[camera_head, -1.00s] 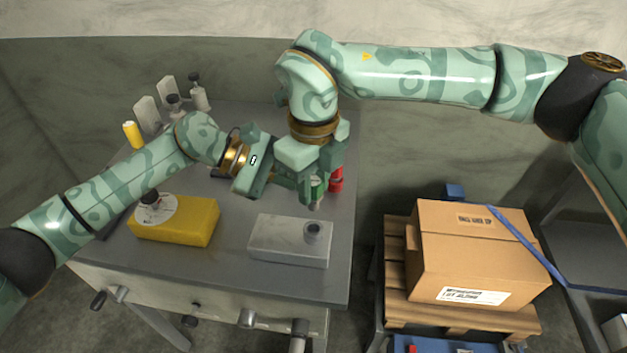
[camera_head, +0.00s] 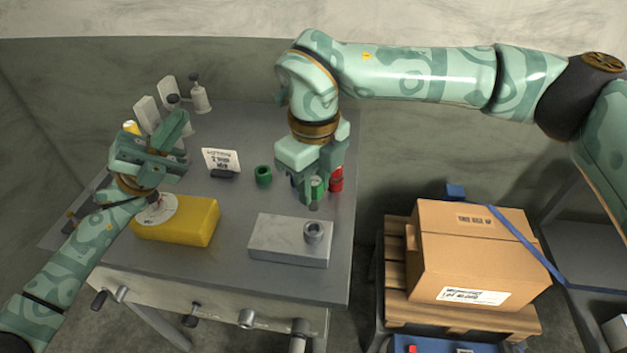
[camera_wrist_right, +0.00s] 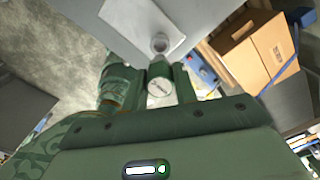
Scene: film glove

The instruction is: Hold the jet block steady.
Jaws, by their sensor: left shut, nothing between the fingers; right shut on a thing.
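A pale grey rectangular block (camera_head: 275,245) with a round socket (camera_head: 313,231) near its right end lies on the bench; I take it for the jet block, though no label confirms this. It also shows in the right wrist view (camera_wrist_right: 145,20). My right gripper (camera_head: 314,198) is above and behind the block, apart from it. It is shut on a small green cylinder (camera_wrist_right: 159,88) with a pale round end face, which also shows in the head view (camera_head: 317,186). My left gripper (camera_head: 180,122) is at the left rear of the bench, shut and empty.
A yellow block (camera_head: 190,222) with a white disc lies left of the grey one. A green ring (camera_head: 263,175), a printed card (camera_head: 221,160) and a red cylinder (camera_head: 336,180) stand behind. A carton (camera_head: 470,255) sits on a pallet at the right.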

